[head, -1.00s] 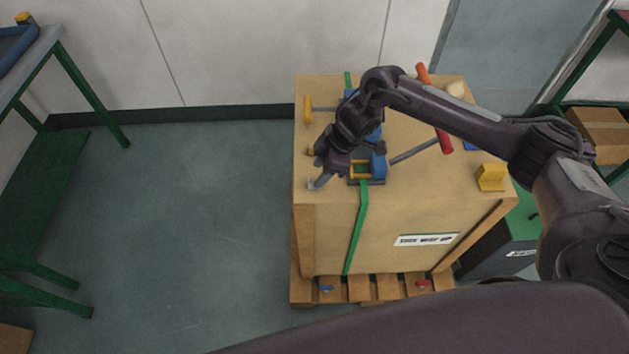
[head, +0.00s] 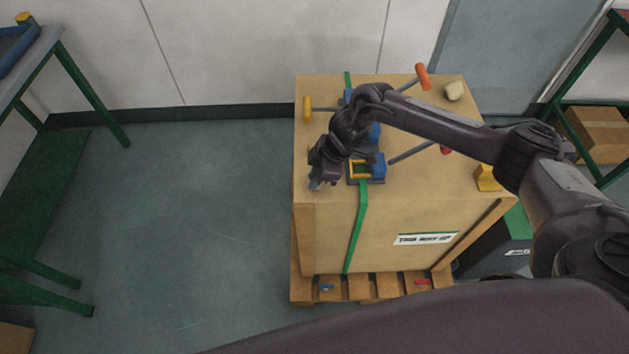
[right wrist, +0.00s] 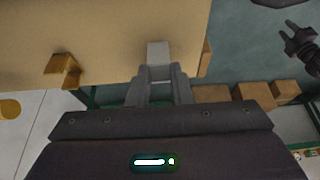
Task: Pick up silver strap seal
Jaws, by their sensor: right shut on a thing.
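The silver strap seal (right wrist: 158,52) is a small pale grey piece at the near left corner of the crate top. My right gripper (right wrist: 160,76) is shut on it, with the seal between the fingertips and its far part sticking out beyond them. In the head view my right gripper (head: 316,184) points down at that corner and mostly hides the seal. Whether the seal still touches the crate top is unclear. A dark gripper-like part, likely my left gripper (right wrist: 300,42), shows at the upper right of the right wrist view; its jaws are unclear.
The wooden crate (head: 420,215) stands on a pallet (head: 360,288). A brass-coloured seal (right wrist: 62,70) lies nearby on its top. A blue and yellow strapping tool (head: 376,170), a green strap (head: 357,225) and a yellow block (head: 487,178) are close. Floor left is clear.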

